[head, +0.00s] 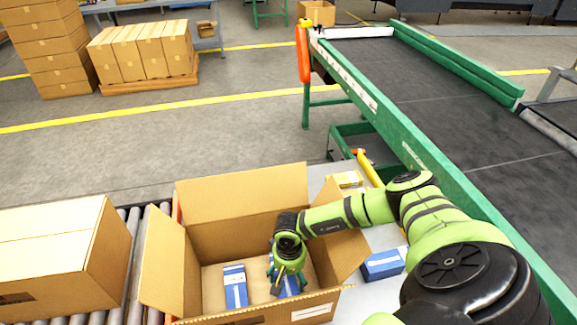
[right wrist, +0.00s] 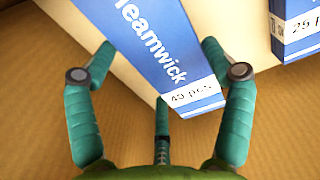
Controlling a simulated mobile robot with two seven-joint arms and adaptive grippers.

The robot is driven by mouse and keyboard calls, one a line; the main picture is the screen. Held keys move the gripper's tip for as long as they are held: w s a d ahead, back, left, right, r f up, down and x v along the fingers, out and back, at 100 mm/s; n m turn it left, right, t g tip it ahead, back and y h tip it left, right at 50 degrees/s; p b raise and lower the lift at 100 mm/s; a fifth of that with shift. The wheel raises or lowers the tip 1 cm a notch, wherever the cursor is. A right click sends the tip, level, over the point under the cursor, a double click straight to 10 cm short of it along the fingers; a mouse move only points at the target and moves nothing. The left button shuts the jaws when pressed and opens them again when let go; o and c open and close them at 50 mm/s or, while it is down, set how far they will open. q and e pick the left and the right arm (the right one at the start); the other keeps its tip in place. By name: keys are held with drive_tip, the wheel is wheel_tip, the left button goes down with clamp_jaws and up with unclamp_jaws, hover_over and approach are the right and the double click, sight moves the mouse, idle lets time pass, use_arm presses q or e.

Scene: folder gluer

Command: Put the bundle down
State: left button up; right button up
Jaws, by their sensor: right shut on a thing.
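My right gripper (head: 286,279) is inside the open carton (head: 242,193), pointing down, shut on a blue-and-white bundle (head: 290,287). My left gripper is not in view.
The carton's flaps stand open around my right arm. A closed carton (head: 60,250) sits to the left on the roller conveyor (head: 133,265). Another blue package (head: 383,264) lies outside the carton, to its right. A green-framed belt conveyor (head: 450,110) runs along the right.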

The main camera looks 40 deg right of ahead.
sight(288, 277)
drive_tip(key=shift+f, duration=0.4)
drive_tip(key=shift+f, duration=0.15)
drive_tip(key=o, duration=1.3)
drive_tip(key=shift+c, duration=0.2)
wheel_tip(288, 277, up, 12)
drive_tip(key=shift+r+b, duration=0.2)
drive_tip(key=shift+b, duration=0.15)
drive_tip(key=shift+w+a, duration=0.1)
